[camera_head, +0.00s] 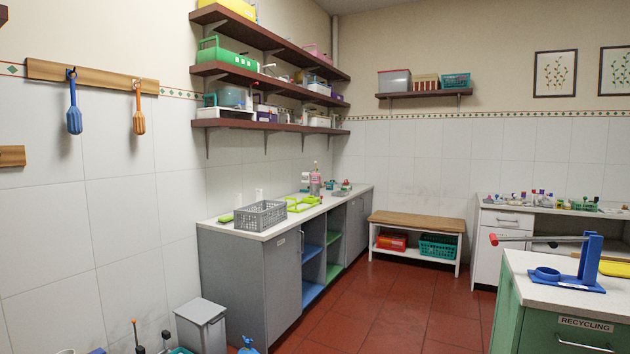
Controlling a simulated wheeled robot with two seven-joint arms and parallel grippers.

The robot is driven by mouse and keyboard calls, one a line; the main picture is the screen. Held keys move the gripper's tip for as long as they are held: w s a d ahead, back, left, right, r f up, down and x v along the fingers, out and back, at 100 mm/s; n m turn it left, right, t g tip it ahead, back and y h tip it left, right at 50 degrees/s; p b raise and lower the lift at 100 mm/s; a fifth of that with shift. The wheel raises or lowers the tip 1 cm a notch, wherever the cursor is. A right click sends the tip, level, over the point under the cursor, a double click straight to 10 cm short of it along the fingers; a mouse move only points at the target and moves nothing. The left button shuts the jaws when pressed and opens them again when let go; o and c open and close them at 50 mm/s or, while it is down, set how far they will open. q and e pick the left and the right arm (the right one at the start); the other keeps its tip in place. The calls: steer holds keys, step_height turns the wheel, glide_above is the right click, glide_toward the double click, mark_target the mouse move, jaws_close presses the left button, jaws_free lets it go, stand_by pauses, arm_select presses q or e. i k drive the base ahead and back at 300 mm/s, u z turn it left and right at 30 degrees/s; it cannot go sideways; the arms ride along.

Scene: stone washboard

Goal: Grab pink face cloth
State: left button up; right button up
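I cannot make out a pink face cloth anywhere in this view. A small pink item (318,52) sits on the upper wall shelf, too small to identify. A pink bottle (315,181) stands upright on the grey counter (222,228) along the left wall. Neither of my grippers is in view.
A grey wire basket (261,216) and a green rack stand on the counter. A grey bin (202,325) is on the floor before it. A wooden bench (417,222) is at the back. A green cabinet (530,310) stands at right. The red tiled floor (400,310) between is clear.

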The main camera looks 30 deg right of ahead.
mark_target(315, 178)
steer(key=k, duration=0.5)
steer(key=z, duration=0.3)
steer(key=i, duration=0.4)
steer(key=z, duration=0.9)
steer(key=i, duration=2.25)
steer(key=z, duration=0.8)
steer(key=i, duration=6.45)
steer(key=u, duration=1.3)
steer(key=i, duration=1)
steer(key=u, duration=1.75)
steer(key=i, duration=1.05)
steer(key=u, duration=0.55)
